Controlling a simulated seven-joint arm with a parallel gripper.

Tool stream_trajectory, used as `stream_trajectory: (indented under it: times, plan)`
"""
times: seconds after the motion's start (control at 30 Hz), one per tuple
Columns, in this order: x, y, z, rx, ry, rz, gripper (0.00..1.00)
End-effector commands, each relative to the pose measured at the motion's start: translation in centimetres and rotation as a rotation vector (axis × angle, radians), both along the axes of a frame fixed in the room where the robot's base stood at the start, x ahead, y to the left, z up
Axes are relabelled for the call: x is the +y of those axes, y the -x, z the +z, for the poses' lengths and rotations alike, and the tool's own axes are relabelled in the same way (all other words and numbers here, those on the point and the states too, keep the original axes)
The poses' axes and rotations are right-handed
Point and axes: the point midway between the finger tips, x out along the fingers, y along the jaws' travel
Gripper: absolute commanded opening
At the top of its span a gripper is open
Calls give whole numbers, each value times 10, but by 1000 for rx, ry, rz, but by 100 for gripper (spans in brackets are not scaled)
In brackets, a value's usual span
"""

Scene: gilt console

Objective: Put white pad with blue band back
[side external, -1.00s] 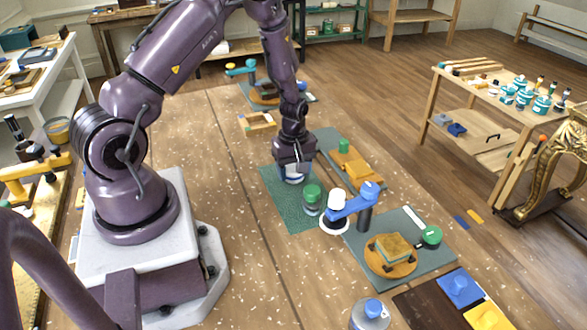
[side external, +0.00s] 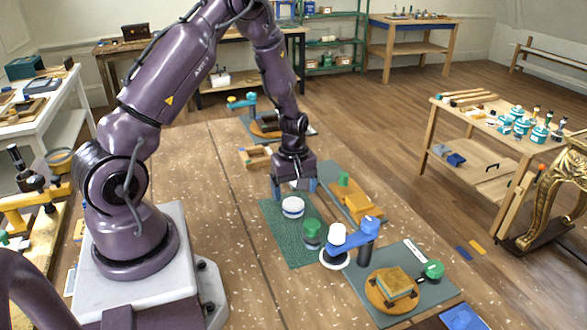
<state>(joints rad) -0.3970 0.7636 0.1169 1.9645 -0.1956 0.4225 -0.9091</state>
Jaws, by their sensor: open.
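The white pad with blue band (side external: 292,207) sits on the green mat (side external: 289,247), towards its far end, beside a green-lidded jar (side external: 312,233). My gripper (side external: 294,187) is open just above and behind the pad, pointing down, with its blue fingertips spread apart. The gripper appears clear of the pad, though the exact gap is hard to judge from this view.
A blue-armed stand (side external: 350,238) with a white ring is right of the jar. A grey mat with a round wooden plate (side external: 392,290) lies nearer. An orange block tray (side external: 352,195) is right of my gripper. A wooden frame (side external: 257,157) lies behind.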

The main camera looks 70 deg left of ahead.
Motion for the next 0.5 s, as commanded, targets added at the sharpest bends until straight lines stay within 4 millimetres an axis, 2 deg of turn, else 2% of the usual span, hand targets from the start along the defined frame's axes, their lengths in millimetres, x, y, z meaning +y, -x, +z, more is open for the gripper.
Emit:
stream_trajectory:
  times: [0.03,0.2,0.5]
  plan:
    - [0,-1,13,-5,-3,0,81]
    - [0,-1,48,-5,-2,1,81]
    - [-4,-1,82,-11,0,-25,81]
